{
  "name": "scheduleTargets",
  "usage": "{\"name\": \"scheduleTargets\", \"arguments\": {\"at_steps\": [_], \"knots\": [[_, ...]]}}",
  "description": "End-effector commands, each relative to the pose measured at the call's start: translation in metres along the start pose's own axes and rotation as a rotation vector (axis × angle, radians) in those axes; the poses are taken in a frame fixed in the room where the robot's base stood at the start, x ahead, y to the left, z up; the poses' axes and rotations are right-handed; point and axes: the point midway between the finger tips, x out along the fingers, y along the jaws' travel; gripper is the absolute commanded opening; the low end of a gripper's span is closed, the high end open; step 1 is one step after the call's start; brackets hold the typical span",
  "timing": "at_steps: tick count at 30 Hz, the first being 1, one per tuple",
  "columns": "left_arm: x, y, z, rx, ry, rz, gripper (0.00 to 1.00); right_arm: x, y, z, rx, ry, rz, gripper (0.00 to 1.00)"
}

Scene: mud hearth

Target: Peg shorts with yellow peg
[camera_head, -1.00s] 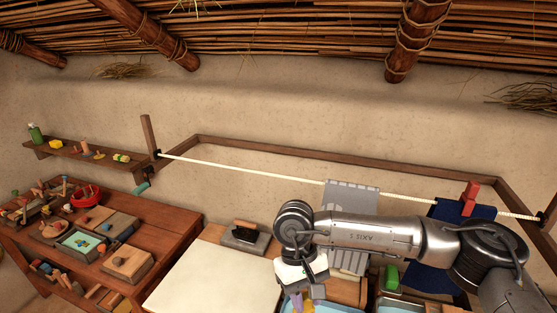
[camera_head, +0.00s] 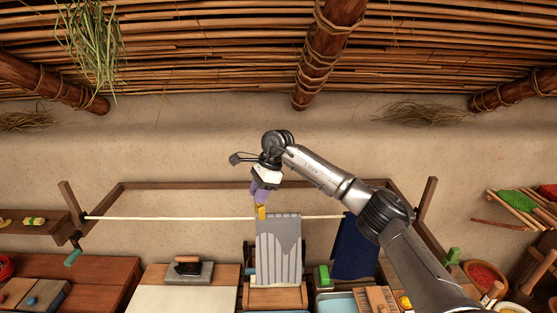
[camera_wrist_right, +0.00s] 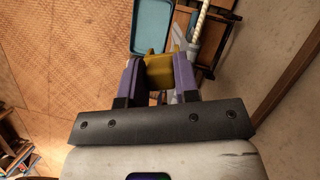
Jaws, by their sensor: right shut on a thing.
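My right gripper (camera_head: 262,198), with purple fingers, is shut on the yellow peg (camera_head: 261,212). In the right wrist view the yellow peg (camera_wrist_right: 160,73) sits between the purple fingers. The peg is at the clothesline (camera_head: 170,218), by the top left corner of a grey striped garment (camera_head: 279,250) that hangs over the line. I cannot tell whether the peg touches the line or cloth. A dark blue cloth (camera_head: 352,248) hangs to the right, partly behind my right arm. I cannot tell for certain which cloth is the shorts. My left gripper is not in view.
A wooden frame (camera_head: 180,186) runs along the wall behind the line. Below are a pale board (camera_head: 187,299), a dark iron-like block (camera_head: 188,265), a green block (camera_head: 323,275) and a blue basin (camera_head: 336,303). The line left of the peg is clear.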

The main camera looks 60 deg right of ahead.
Motion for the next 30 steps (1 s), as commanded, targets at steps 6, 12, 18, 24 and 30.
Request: {"name": "scheduleTargets", "arguments": {"at_steps": [6, 12, 18, 24, 30], "knots": [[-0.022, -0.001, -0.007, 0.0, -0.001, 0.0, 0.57, -0.048, -0.018, -0.038, 0.25, 0.001, -0.103, 0.07], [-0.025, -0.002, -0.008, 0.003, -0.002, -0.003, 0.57, -0.062, -0.023, -0.053, 0.339, 0.001, -0.14, 0.07], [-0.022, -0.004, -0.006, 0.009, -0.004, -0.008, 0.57, -0.06, -0.024, -0.056, 0.349, 0.001, -0.145, 0.07], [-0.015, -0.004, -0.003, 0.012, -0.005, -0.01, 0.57, -0.053, -0.024, -0.059, 0.347, 0.001, -0.144, 0.07], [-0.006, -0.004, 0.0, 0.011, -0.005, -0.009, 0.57, -0.044, -0.024, -0.063, 0.347, 0.001, -0.143, 0.07]]}}
